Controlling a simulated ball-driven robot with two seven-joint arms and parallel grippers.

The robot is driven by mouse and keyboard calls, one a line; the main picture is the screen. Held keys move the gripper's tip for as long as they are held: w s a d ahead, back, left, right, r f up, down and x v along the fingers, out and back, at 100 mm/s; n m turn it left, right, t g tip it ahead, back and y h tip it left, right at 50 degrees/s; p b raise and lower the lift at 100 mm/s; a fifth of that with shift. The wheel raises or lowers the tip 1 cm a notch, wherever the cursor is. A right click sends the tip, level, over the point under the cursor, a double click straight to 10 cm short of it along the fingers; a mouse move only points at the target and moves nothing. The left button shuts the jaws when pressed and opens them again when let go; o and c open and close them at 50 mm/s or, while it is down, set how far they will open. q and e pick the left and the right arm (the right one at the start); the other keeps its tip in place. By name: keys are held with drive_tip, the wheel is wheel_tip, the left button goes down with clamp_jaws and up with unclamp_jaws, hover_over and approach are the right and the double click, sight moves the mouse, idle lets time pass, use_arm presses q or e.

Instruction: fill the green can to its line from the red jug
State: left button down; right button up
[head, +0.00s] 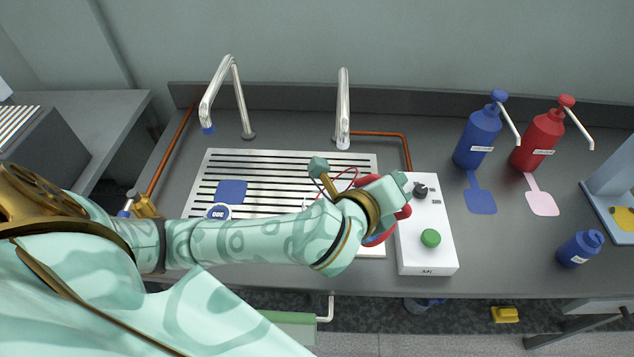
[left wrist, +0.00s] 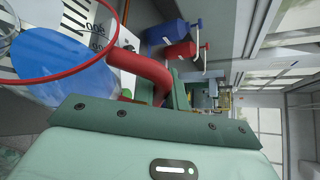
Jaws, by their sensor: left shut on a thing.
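My left arm crosses the head view from the left, and its gripper (head: 392,190) is shut on the handle of the red jug (head: 404,212). The gripper hides most of the jug there. A thin red rim curve also shows beside the wrist. In the left wrist view the jug's thick red handle (left wrist: 152,74) runs to the jaws, with its red rim, measuring marks and a blue area inside the rim. I cannot tell for certain whether the blue is liquid. I cannot make out the green can in either view. My right gripper is not in view.
A white box (head: 425,258) with a green button (head: 430,238) is close right. Blue (head: 478,138) and red (head: 540,140) pump bottles stand farther right.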

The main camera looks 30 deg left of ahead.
use_arm(q)
drive_tip(key=shift+a+r, duration=0.1)
drive_tip(key=shift+a, duration=0.05)
idle(0.6)
drive_tip(key=shift+a+r+n+h+b, duration=0.3)
drive_tip(key=shift+a+r+n+b, duration=0.1)
drive_tip(key=shift+b, duration=0.25)
idle(1.6)
